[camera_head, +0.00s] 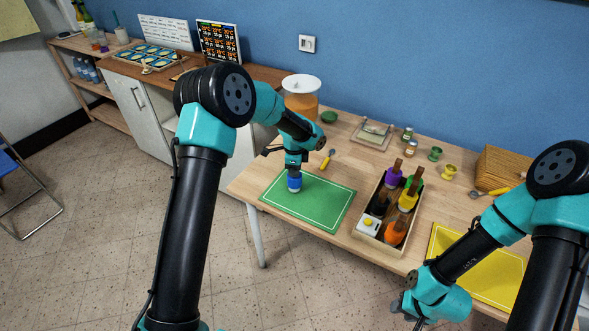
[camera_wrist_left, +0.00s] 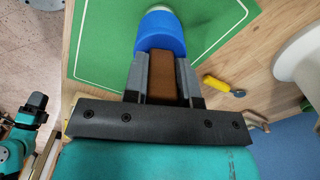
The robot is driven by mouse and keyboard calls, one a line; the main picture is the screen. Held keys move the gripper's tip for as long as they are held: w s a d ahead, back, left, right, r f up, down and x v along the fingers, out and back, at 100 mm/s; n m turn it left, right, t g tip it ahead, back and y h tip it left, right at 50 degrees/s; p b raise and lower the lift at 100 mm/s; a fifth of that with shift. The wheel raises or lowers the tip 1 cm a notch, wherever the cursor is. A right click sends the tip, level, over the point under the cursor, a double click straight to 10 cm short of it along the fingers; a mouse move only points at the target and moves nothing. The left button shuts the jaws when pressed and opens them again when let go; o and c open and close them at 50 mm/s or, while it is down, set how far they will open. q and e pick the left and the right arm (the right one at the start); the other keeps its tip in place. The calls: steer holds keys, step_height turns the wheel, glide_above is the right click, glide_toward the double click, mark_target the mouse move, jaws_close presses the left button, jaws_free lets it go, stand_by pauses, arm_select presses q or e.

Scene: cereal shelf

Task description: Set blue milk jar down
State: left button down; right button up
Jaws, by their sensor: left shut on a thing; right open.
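The blue milk jar (camera_head: 294,182) has a blue body, a pale bottom edge and a brown handle, and is upright over the left half of the green mat (camera_head: 325,212). My left gripper (camera_head: 292,167) is shut on it from above. In the left wrist view the jar's blue body (camera_wrist_left: 160,35) lies just beyond the fingertips, and the brown handle (camera_wrist_left: 161,78) is between the fingers of the gripper (camera_wrist_left: 163,72). I cannot tell whether the jar's bottom touches the mat. My right gripper (camera_head: 402,306) is open and empty in front of the table's front edge.
A wooden tray (camera_head: 362,240) with purple, green, yellow, black and orange items stands right of the green mat. A yellow mat (camera_head: 480,270) lies farther right. Behind are a yellow-handled tool (camera_head: 327,160), a white-lidded orange container (camera_head: 301,98) and small jars. The mat's right half is clear.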

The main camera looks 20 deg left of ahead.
arm_select(q)
steer(key=shift+f, duration=0.2)
steer(key=c, duration=0.9)
jaws_free()
steer(key=shift+r, duration=0.15)
step_height(320, 180, up, 12)
